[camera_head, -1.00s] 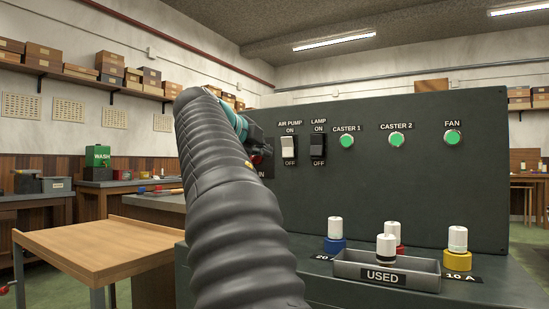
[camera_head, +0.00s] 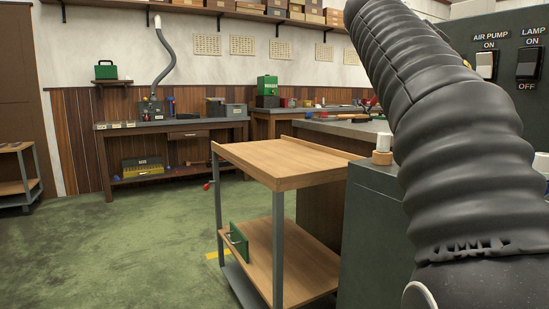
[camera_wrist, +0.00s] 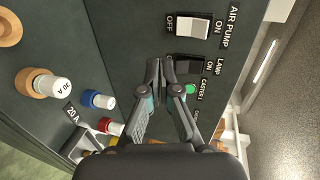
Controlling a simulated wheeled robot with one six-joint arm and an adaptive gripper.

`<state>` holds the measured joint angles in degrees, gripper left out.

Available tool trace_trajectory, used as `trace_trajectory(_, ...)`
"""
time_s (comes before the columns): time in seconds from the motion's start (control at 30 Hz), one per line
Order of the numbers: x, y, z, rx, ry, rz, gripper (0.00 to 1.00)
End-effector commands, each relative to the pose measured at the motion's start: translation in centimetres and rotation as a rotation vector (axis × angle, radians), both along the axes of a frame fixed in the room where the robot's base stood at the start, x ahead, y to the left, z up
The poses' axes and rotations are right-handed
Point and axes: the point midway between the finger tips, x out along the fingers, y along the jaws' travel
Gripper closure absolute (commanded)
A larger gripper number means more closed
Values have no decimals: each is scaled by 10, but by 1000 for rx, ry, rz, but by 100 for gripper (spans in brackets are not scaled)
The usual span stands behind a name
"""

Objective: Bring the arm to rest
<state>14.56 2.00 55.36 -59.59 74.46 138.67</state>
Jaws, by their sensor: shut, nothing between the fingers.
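My gripper (camera_wrist: 162,72) shows in the wrist view with its two fingers together and nothing between them. It is in front of the dark control panel (camera_wrist: 125,40), with the fingertips over the area near the lamp switch (camera_wrist: 188,66) and a lit green button (camera_wrist: 190,89). I cannot tell how far the tips are from the panel. In the head view my arm, in its ribbed dark sleeve, rises along the right side and its end is out of frame.
The air pump switch (camera_wrist: 193,27) is above the fingers in the wrist view. Several white-topped plugs, one blue-based (camera_wrist: 98,99), stand on the ledge. In the head view a wooden cart (camera_head: 290,160) stands left of the cabinet (camera_head: 372,235). Green floor at left is free.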

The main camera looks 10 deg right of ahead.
Motion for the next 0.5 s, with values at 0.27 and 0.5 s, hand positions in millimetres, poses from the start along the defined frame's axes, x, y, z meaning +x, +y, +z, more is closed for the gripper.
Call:
trace_trajectory(0.27, 4, 34, -40, 9, 312, 233, 100)
trace_trajectory(0.5, -5, 98, -123, -37, 772, 655, 100)
